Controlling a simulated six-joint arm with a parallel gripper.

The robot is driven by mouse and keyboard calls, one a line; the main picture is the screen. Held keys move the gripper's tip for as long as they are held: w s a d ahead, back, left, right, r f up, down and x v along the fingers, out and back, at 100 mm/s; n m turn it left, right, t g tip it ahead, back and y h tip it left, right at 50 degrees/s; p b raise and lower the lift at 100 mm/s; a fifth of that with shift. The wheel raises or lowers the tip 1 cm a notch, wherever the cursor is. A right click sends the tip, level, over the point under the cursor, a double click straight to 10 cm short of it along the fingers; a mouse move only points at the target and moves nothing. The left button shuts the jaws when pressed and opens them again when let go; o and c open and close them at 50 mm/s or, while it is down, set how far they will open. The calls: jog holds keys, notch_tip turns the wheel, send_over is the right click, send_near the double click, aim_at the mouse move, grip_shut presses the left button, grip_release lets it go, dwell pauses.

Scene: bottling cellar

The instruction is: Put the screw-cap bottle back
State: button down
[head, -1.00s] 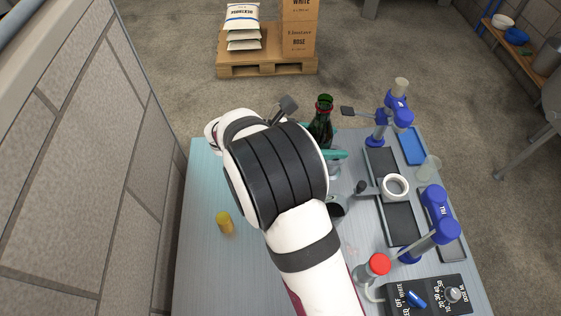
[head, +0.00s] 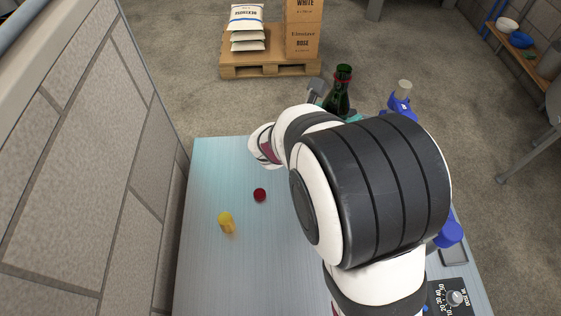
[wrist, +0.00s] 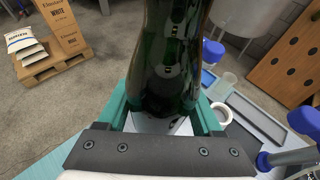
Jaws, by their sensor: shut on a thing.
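The dark green bottle (head: 337,92) with a red ring at its neck stands above the far edge of the table, partly hidden by my arm in the head view. In the wrist view my gripper (wrist: 165,112) has its teal fingers on both sides of the bottle (wrist: 168,60) and is shut on it. The bottle looks upright. Its base and whatever lies under it are hidden in the head view.
A yellow cork-like piece (head: 226,221) and a dark red cap (head: 260,195) lie on the table (head: 205,265). The left table is mostly clear.

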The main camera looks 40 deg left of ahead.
notch_tip(320, 180, down, 5)
jog(key=shift+r, duration=0.1)
jog(key=s+a+f, duration=0.1)
jog(key=a+f, duration=0.2)
jog(key=s+a+f, duration=0.1)
jog(key=a+f, duration=0.3)
jog(key=s+a+f, duration=0.2)
jog(key=a+f, duration=0.2)
jog(key=shift+f, duration=0.15)
jog(key=shift+f, duration=0.1)
jog(key=shift+c, duration=0.2)
grip_release()
jog(key=v, duration=1.2)
jog(key=shift+d, duration=0.1)
